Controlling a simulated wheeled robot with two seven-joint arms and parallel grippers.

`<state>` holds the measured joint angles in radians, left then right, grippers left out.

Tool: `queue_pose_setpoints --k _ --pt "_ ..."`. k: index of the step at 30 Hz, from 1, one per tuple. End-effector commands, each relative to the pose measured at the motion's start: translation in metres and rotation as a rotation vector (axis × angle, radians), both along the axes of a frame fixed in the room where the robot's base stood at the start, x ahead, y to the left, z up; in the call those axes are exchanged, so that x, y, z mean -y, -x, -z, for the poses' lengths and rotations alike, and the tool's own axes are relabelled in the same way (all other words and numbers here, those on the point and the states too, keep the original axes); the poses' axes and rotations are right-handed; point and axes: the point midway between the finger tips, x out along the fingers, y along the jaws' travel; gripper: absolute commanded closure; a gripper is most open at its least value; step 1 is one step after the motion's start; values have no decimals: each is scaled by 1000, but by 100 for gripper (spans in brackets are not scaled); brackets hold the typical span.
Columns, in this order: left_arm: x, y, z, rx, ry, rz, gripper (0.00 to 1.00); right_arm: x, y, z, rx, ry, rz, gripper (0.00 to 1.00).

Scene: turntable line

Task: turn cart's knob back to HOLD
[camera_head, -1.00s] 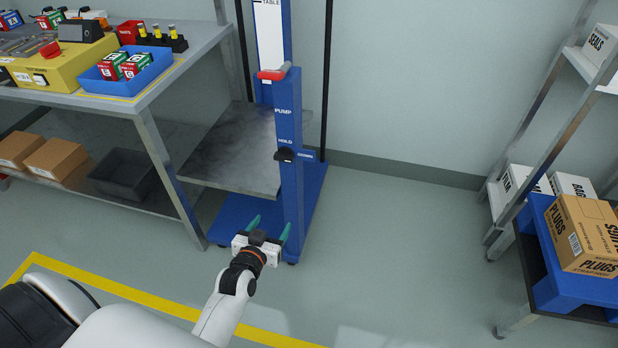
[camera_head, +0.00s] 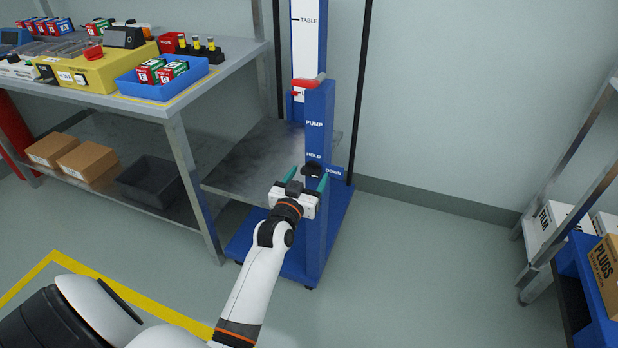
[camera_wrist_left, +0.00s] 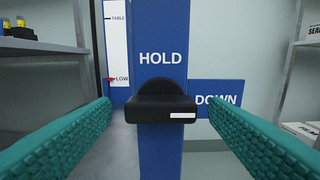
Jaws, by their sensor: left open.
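The lift cart's blue mast (camera_head: 318,130) stands upright with PUMP, HOLD and DOWN labels. Its black knob (camera_head: 313,169) sits below HOLD; in the wrist view the knob (camera_wrist_left: 160,103) lies crosswise, its white mark at the right end, toward the DOWN plate (camera_wrist_left: 216,98). The HOLD label (camera_wrist_left: 160,58) is straight above it. My left gripper (camera_head: 314,178) is open in front of the knob. In the wrist view its teal fingers stand to the left and right of the knob, with gaps at both sides. My right gripper is out of view.
The cart's grey platform (camera_head: 262,150) and blue base (camera_head: 335,225) are beside and below my gripper. A workbench (camera_head: 225,55) stands left with bins and boxes. A shelf rack (camera_head: 572,150) stands right. The floor between cart and rack is clear.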

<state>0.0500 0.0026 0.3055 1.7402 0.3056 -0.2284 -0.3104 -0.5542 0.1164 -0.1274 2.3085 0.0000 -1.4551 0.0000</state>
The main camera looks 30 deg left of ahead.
Motion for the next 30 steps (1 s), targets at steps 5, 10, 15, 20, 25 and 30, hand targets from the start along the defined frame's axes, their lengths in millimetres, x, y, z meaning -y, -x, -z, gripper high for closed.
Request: queue_pose_setpoints --k 5,10,15,20,25,30 --pt "-3 -11 0 -1 -1 0 31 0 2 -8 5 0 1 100" --pt "-3 -13 0 -1 -1 0 31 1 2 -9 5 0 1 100" --pt "-3 -12 0 -1 0 0 41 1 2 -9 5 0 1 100" --pt "-3 -12 0 -1 0 0 67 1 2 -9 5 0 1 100" --pt "-3 -12 0 -1 2 0 76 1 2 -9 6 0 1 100" --pt "-3 -12 -1 5 29 0 76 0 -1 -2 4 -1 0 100"
